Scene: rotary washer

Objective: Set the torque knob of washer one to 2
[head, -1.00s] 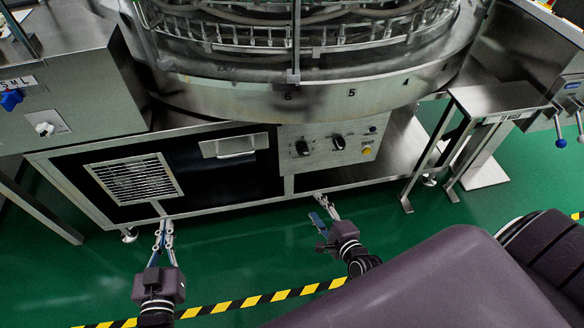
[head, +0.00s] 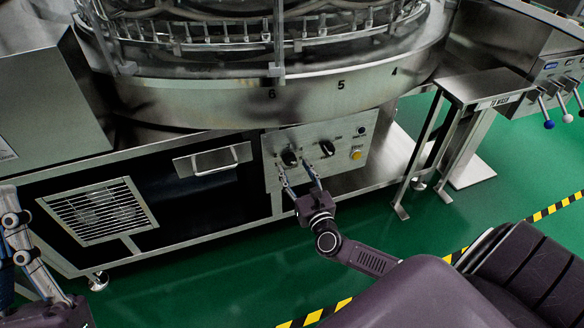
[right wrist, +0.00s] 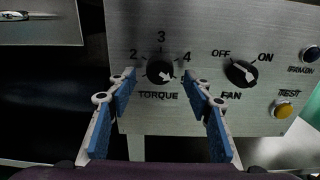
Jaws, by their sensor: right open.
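The black torque knob (right wrist: 160,69) sits on the steel control panel (head: 351,164), and it also shows in the head view (head: 289,158). In the right wrist view, the numbers 2, 3 and 4 show around it. Its white pointer is turned to the lower right, past 4. My right gripper (head: 296,173) is open in front of the panel. In the right wrist view its blue-padded fingers (right wrist: 158,88) stand on either side below the knob; contact is not visible. My left gripper (head: 14,235) is partly in view at the left edge, its jaw state unclear.
The black fan knob (right wrist: 241,73) is right of the torque knob, with a yellow test button (right wrist: 283,110) beyond it. A door handle (head: 214,161) is left of the panel. A steel stand (head: 478,90) is at right. Green floor lies open in front.

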